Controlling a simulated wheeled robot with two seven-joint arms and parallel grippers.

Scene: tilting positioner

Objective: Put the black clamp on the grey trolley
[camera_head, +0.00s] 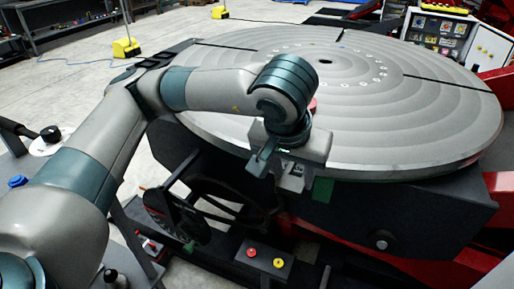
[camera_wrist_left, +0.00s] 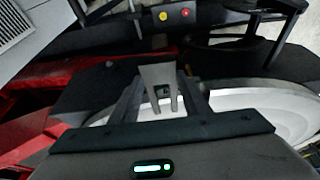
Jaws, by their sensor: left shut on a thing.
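My left gripper (camera_head: 285,168) is at the near rim of the big round positioner table, its wrist pointing down. In the left wrist view its two dark fingers (camera_wrist_left: 160,98) are closed on a forked piece, seemingly the black clamp (camera_wrist_left: 158,76), which looks grey in this light. In the head view the gripper body largely hides the held piece. The grey trolley seems to be the grey top (camera_head: 20,192) at the left edge, partly covered by my left arm. My right gripper is not in view.
The round positioner table (camera_head: 430,110) fills the right, its top mostly bare. A box with a red and a yellow button (camera_head: 264,262) stands below the gripper. A blue-capped item (camera_head: 17,182) and a black knob (camera_head: 50,134) are at the left. Yellow floor stands (camera_head: 126,47) are behind.

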